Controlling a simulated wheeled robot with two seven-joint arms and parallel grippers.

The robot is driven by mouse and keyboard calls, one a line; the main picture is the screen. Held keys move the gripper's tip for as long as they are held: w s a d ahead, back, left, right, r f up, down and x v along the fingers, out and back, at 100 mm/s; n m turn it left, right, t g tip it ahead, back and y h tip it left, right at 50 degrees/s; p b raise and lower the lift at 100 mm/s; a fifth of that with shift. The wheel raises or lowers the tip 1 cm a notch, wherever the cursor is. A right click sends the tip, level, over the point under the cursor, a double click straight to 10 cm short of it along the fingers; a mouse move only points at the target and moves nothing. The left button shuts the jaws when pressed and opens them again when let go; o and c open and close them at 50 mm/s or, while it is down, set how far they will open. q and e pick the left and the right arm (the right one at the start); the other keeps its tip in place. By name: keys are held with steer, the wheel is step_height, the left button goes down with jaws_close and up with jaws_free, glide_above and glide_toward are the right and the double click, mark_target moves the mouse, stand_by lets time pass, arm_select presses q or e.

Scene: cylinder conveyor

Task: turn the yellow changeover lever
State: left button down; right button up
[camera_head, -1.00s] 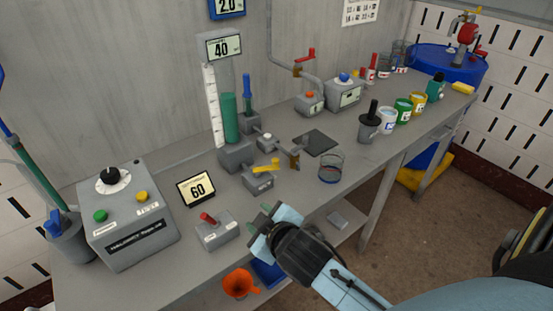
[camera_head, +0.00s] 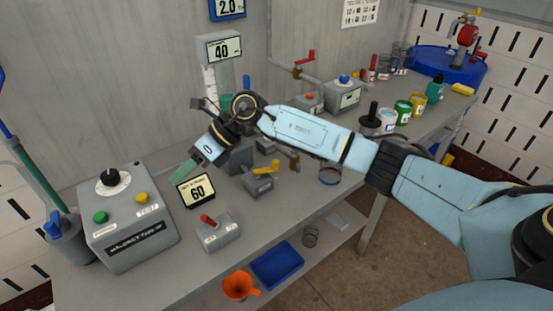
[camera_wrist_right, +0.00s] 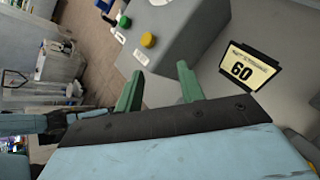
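The yellow changeover lever (camera_head: 266,169) sits on top of a small grey box (camera_head: 259,185) on the bench. It lies roughly level in the head view, just below my right forearm. My right gripper (camera_head: 184,170) is up and to the left of the lever, above the bench near the "60" display, and does not touch the lever. In the right wrist view the green fingers (camera_wrist_right: 158,82) stand apart with nothing between them, so it is open. I cannot make out the lever clearly in that view. My left gripper is not in view.
The "60" display (camera_head: 197,190) stands close to my right gripper. A grey control box (camera_head: 128,235) with a black knob is at left. A red-lever box (camera_head: 216,231) is in front. My right arm hides part of the green cylinder and pipework.

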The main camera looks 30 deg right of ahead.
steer(key=w+d+g+h, duration=0.15)
steer(key=d+h, duration=0.45)
steer(key=d, duration=0.6)
step_height(320, 180, up, 3)
steer(key=h, duration=0.4)
glide_above(277, 161)
steer(key=shift+g, duration=0.45)
step_height(277, 161, down, 12)
steer(key=shift+f, duration=0.15)
jaws_close()
